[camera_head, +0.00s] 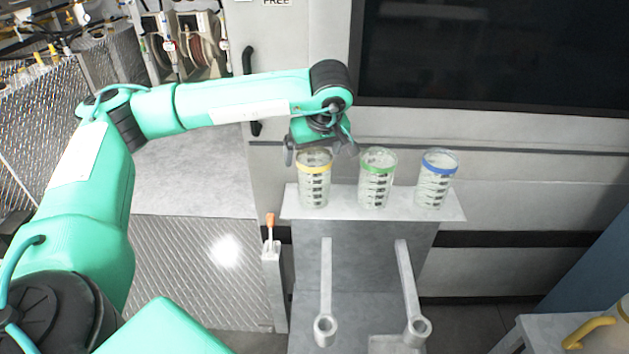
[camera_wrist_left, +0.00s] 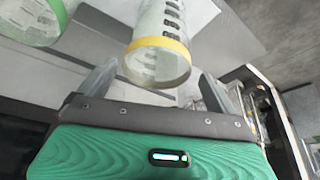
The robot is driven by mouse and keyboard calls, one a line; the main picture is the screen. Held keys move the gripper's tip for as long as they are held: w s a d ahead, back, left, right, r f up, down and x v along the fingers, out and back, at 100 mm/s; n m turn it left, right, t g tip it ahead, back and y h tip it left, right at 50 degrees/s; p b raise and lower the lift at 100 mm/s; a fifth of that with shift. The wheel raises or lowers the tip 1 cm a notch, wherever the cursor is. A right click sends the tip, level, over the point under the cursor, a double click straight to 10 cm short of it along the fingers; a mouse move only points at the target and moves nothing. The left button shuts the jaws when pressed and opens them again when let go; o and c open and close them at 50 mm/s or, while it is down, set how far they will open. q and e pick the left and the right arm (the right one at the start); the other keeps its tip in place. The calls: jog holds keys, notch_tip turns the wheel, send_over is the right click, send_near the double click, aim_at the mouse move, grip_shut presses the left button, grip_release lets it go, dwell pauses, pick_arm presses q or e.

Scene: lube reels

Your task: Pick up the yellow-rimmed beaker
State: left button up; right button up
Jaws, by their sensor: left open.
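The yellow-rimmed beaker (camera_head: 314,186) is clear with dark marks and stands upright at the left end of a row of three on a grey shelf (camera_head: 456,207). It also shows in the left wrist view (camera_wrist_left: 160,45), its yellow rim facing the gripper. My left gripper (camera_head: 320,148) is open just above and behind the rim. In the left wrist view its two fingers (camera_wrist_left: 155,88) stand apart, one to each side of the rim, with nothing visibly held. I cannot tell whether a finger touches the glass. My right gripper is not in view.
A green-rimmed beaker (camera_head: 376,182) stands close to the right, and a blue-rimmed beaker (camera_head: 436,184) beyond it. An orange-topped lever (camera_head: 270,222) stands left of the shelf. Two grey bars with ring ends extend in front. A wall panel rises behind the shelf.

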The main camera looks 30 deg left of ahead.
aim_at(313, 163)
pick_arm(q)
jog(key=x, duration=0.2)
jog(key=p+x, duration=0.1)
jog(key=shift+w+d+f, duration=0.1)
jog(key=shift+w+f, duration=0.1)
jog(key=shift+f, duration=0.7)
jog(key=c, duration=1.3)
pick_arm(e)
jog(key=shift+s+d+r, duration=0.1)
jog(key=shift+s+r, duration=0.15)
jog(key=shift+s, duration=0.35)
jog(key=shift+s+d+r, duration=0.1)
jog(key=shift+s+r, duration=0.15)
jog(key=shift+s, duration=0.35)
